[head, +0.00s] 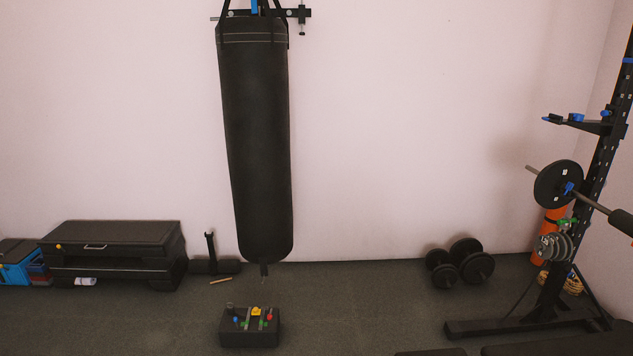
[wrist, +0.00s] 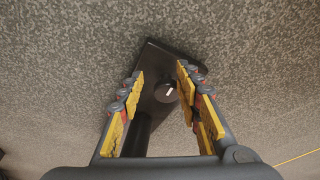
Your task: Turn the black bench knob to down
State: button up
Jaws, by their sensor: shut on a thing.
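In the wrist view, the black bench knob (wrist: 161,95) has a short white mark on its face and sits on a dark narrow plate (wrist: 154,58). The mark points slightly up and to the right in that view. My gripper (wrist: 160,77) has yellow-padded fingers on either side of the knob and is shut on it. The exact contact at the pads is hard to see. My gripper does not show in the head view, and I cannot make out the knob there.
The head view shows a hanging black punching bag (head: 258,140), a small box with coloured levers (head: 249,338), dumbbells (head: 470,262), stacked step platforms (head: 115,240) and a rack with a barbell (head: 590,180). Grey floor is clear between the box and the rack.

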jog(key=shift+o, duration=0.2)
jog(key=shift+w+d, duration=0.15)
jog(key=shift+d, duration=0.45)
jog(key=shift+d+r+p, duration=0.1)
jog(key=shift+r+p, duration=0.35)
jog(key=shift+r, duration=0.1)
grip_shut()
jog(key=shift+r+p, duration=1.35)
jog(key=shift+r, duration=1.1)
jog(key=a+f+b, duration=0.1)
jog(key=s+a+f+b, duration=0.1)
jog(key=a+f+b, duration=0.1)
jog(key=f, duration=0.1)
jog(key=shift+s+a+b, duration=0.25)
jog(key=shift+b, duration=0.05)
jog(key=shift+f, duration=1.15)
